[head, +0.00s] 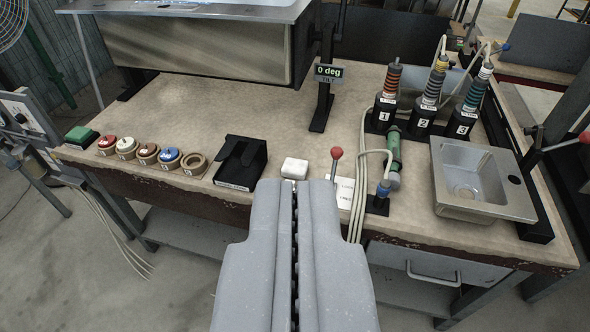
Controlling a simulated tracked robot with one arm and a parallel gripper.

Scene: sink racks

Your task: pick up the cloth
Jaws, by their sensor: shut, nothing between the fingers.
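A small white folded piece, which looks like the cloth (295,168), lies on the worktop (230,110) near its front edge, between a black box and a red-knobbed lever. My gripper (297,186) is shut and empty, its two grey fingers side by side. In the picture its fingertips end just below the cloth. I cannot tell how high they are above the worktop.
The black box (241,160) stands left of the cloth, the red-knobbed lever (336,154) right of it. Several round coloured pieces line the left front. A small metal sink (480,170) and numbered handles with hoses stand at right. The middle worktop is clear.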

